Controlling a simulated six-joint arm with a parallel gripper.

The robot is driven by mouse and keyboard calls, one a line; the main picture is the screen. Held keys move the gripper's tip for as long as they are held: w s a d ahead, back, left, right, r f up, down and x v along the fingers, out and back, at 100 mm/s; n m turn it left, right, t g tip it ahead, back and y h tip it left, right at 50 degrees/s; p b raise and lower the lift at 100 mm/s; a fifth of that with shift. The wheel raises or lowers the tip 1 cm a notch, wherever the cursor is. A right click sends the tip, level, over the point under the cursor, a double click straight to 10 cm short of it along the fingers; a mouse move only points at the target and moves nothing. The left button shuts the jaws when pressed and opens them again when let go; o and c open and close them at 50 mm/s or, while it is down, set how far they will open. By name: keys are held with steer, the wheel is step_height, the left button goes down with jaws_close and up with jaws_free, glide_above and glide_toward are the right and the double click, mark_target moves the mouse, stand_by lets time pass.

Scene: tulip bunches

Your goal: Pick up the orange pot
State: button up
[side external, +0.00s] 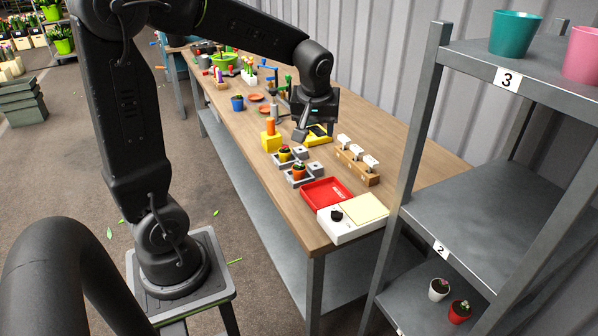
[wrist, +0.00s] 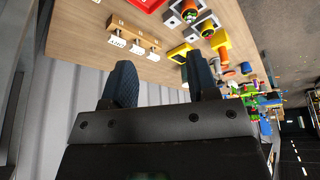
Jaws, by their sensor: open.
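The orange pot (side external: 299,172), a small pot with a dark and green plant, stands in a grey holder on the wooden bench, behind the red tray. It also shows near the top edge of the wrist view (wrist: 189,13), partly cut off. A yellow pot (side external: 284,155) stands in a similar holder just behind it. My gripper (side external: 302,133) hangs over the bench, beyond the orange pot and apart from it. In the wrist view my gripper (wrist: 160,62) has its two dark fingers spread with nothing held between them.
A red tray (side external: 327,194) and a white box with a black knob (side external: 352,217) occupy the near bench end. A wooden block with white tags (side external: 357,164) stands right of the pots. A yellow block (side external: 271,142) carries an orange cylinder. A grey shelf (side external: 470,210) rises at right.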

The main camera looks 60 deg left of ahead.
mark_target(299, 160)
steer(key=w+a+f+n, duration=0.1)
steer(key=a+f+n, duration=0.1)
steer(key=a+f, duration=0.3)
steer(key=w+a+f+n+g, duration=0.1)
steer(key=w+a+f+n, duration=0.1)
steer(key=a+f, duration=0.4)
steer(key=w+a+f+n+g+y, duration=0.1)
steer(key=a+f+n, duration=0.2)
steer(key=a+f, duration=0.3)
steer(key=shift+w+f, duration=0.35)
steer(key=shift+d+x, duration=0.2)
steer(key=shift+x, duration=2.8)
steer(key=shift+s, duration=0.1)
steer(key=c, duration=0.6)
steer(key=shift+o, duration=0.2)
steer(key=shift+r, duration=0.1)
